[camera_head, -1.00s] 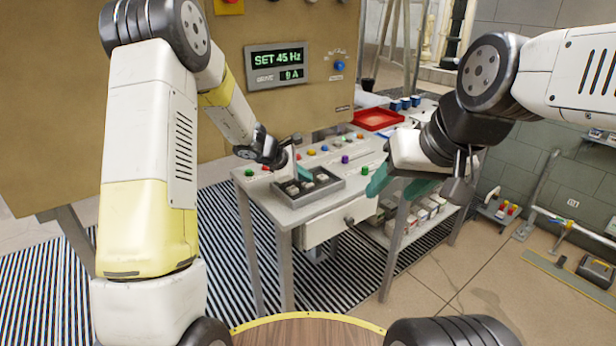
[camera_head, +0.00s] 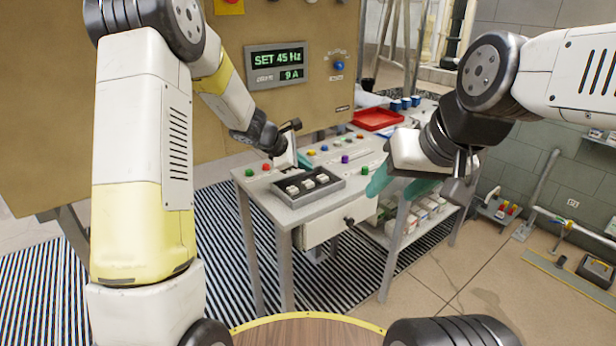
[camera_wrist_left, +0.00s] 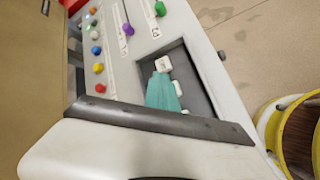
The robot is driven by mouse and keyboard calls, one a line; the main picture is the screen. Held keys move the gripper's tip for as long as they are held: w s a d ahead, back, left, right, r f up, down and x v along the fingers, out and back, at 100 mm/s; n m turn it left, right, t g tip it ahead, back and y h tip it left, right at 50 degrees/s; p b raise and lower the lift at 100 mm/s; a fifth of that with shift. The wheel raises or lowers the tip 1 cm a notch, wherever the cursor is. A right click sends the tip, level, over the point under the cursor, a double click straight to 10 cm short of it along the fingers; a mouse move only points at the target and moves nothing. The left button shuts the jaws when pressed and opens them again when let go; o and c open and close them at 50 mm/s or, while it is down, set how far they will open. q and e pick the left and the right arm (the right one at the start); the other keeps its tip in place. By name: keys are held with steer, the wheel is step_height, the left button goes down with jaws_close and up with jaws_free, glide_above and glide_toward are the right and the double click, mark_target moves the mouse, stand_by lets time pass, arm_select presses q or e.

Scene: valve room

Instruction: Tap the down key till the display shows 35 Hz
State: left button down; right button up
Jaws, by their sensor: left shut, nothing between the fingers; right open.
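The display (camera_head: 277,66) on the tan cabinet reads SET 45 Hz, with a smaller 9 A below. A dark recessed tray (camera_head: 335,186) in the grey console holds three white keys (camera_head: 308,184); their markings are too small to read. My left gripper (camera_head: 303,160) is shut and empty, its teal tips above the tray's far side, seemingly apart from the keys. In the left wrist view the teal fingers (camera_wrist_left: 163,92) overlap the tray beside the white keys (camera_wrist_left: 163,64). My right gripper (camera_head: 400,187) is open and empty to the right of the console.
Several coloured buttons (camera_head: 345,159) stand on the console behind the tray. A red bin (camera_head: 377,119) sits at the back. A drawer with a black knob (camera_head: 349,221) is under the console front. A blue knob (camera_head: 339,65) is beside the display.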

mark_target(305, 184)
arm_select(q)
steer(key=shift+r, duration=1.4)
steer(key=shift+s+r, duration=0.1)
steer(key=shift+r, duration=0.15)
steer(key=s+a+r+m, duration=0.2)
steer(key=s+r+m, duration=0.35)
steer(key=s, duration=0.35)
steer(key=s+a+r+m, duration=0.3)
steer(key=s+r+m, duration=0.1)
steer(key=s+r, duration=0.4)
steer(key=s+a+m+y, duration=0.2)
steer(key=s+a+m, duration=0.2)
steer(key=s, duration=0.5)
steer(key=s+a+f+m+y, duration=0.1)
steer(key=s+a+m, duration=0.3)
steer(key=s, duration=0.5)
steer(key=shift+a+f+y, duration=0.25)
steer(key=shift+f+y, duration=0.05)
steer(key=shift+y, duration=0.5)
